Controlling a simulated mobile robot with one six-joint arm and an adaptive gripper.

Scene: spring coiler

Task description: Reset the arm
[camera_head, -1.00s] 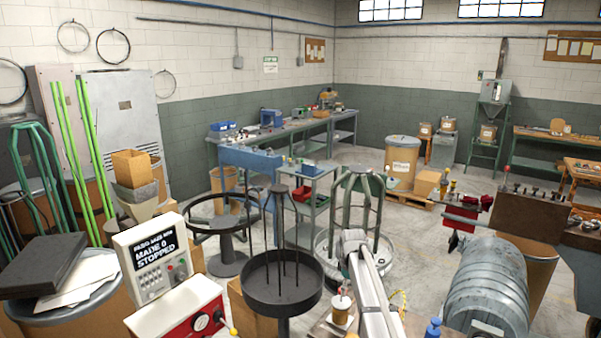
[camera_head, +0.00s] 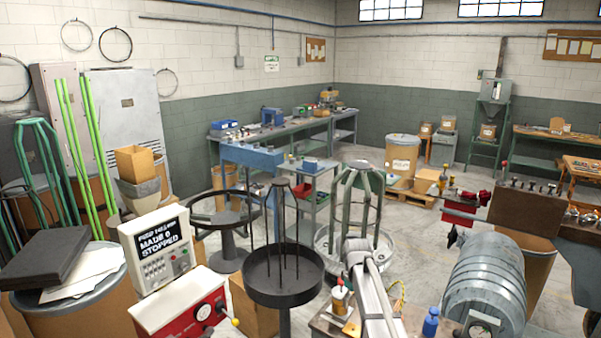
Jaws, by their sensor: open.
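A pale grey jointed piece (camera_head: 372,290) rises from the bottom edge at the centre; it looks like an arm link, but I cannot be sure that it is mine. Its upper end overlaps the green tubular stand (camera_head: 362,205). I cannot make out my gripper or its fingers anywhere. A control box (camera_head: 157,255) stands at the lower left, its screen reading "MADE 0" and "STOPPED". Below it is a red and white unit (camera_head: 185,305) with a gauge and a yellow-tipped lever.
A black round tray (camera_head: 284,290) on a post stands front centre. A ribbed grey cylinder (camera_head: 485,280) fills the lower right, near a blue bottle (camera_head: 431,322). A brown drum (camera_head: 65,310) stands at left. Open floor (camera_head: 415,235) shows right of centre.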

